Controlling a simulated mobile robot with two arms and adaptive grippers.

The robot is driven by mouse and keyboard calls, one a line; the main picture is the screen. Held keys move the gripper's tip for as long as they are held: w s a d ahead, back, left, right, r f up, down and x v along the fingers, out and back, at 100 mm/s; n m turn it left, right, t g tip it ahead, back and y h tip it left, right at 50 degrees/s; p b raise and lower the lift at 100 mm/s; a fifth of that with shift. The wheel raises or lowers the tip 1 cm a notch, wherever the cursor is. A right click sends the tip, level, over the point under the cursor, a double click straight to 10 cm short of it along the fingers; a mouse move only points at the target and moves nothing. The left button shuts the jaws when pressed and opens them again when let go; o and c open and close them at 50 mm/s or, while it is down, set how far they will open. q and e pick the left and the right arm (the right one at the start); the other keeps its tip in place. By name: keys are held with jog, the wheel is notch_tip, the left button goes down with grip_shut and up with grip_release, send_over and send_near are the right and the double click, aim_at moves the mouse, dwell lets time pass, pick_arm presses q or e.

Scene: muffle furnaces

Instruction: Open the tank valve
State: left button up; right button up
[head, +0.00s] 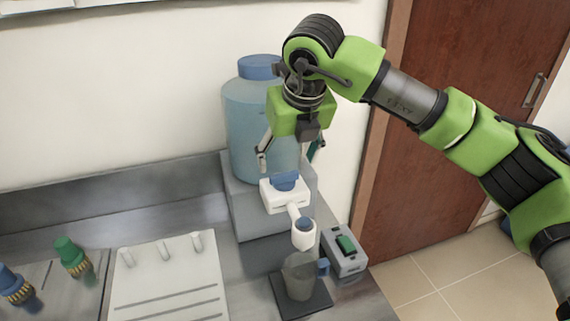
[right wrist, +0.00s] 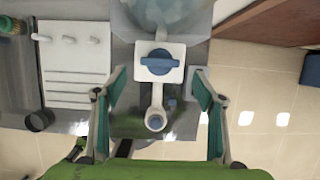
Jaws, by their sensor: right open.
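The tank (head: 238,125) is translucent blue with a blue cap and stands on a grey block against the wall. Its white valve (head: 283,197) sticks out at the front, with a blue knob (head: 285,181) on top and a spout (head: 304,236) below. My right gripper (head: 287,161) is open and empty, pointing down above the valve, in front of the tank. In the right wrist view the blue knob (right wrist: 160,62) shows between the two spread fingers, apart from both. The knob's handle lies crosswise there. My left gripper is not in view.
A clear beaker (head: 299,277) with a blue handle stands on a dark plate under the spout. A grey switch box (head: 345,262) with a green rocker is to its right. A white pegged board (head: 165,285) and blue and green taps (head: 72,256) are at left.

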aim_at(284, 174)
jog(key=p+x, duration=0.1)
jog(key=x, duration=0.3)
jog(key=shift+w+f, duration=0.1)
jog(key=shift+w, duration=0.05)
jog(key=shift+f, duration=0.35)
jog(key=shift+w+a+f, duration=0.1)
jog(key=shift+w+f, duration=0.1)
jog(key=shift+f, duration=0.1)
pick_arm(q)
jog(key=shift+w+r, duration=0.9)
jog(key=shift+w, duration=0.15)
pick_arm(e)
jog(key=c, duration=1.1)
